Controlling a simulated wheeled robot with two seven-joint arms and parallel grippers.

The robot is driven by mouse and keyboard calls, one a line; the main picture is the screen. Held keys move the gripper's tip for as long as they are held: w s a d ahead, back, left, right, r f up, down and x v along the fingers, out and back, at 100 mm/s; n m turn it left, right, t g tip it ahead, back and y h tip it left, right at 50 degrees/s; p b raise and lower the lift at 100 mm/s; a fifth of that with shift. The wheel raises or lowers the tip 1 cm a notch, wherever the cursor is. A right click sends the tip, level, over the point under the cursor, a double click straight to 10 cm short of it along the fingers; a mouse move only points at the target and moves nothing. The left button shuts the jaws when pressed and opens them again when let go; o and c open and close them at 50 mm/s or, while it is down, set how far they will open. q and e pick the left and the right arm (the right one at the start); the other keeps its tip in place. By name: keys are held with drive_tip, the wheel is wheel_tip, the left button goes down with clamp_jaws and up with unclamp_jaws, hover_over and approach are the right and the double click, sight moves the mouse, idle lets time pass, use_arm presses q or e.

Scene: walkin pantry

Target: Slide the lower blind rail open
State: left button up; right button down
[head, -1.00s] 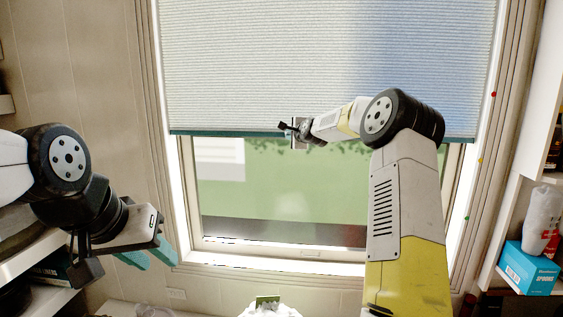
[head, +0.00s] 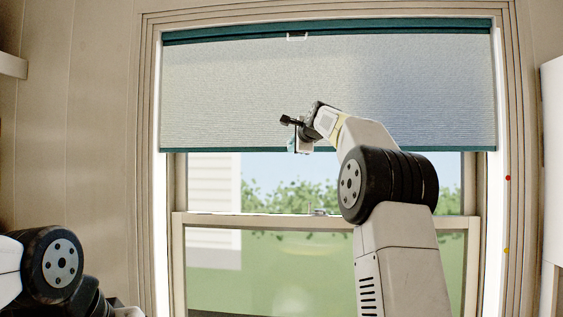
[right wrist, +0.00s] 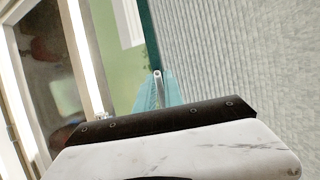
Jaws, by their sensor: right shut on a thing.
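The lower blind rail (head: 420,149) is a thin teal bar along the bottom edge of the pale pleated blind (head: 230,95). The blind covers the upper part of the window, and bare glass shows below the rail. My right gripper (head: 293,146) is at the rail, left of its middle. In the right wrist view its teal fingertips (right wrist: 158,95) are shut around a small pale handle (right wrist: 157,76) beside the teal rail (right wrist: 149,35). The fingertips are small and partly hidden in the head view. My left gripper is below the head view; only its arm shows.
The window frame (head: 150,200) borders both sides. A pale shelf edge (head: 12,65) is at the left. Open space lies before the glass.

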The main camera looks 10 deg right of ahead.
drive_tip(key=shift+r, duration=0.55)
drive_tip(key=shift+d, duration=0.1)
drive_tip(key=c, duration=1.6)
unclamp_jaws()
drive_tip(key=shift+w+f, duration=0.1)
drive_tip(key=shift+o, duration=0.2)
drive_tip(key=a+v, duration=0.1)
drive_tip(key=v, duration=0.6)
drive_tip(key=shift+s+d, duration=0.4)
drive_tip(key=shift+d, duration=0.1)
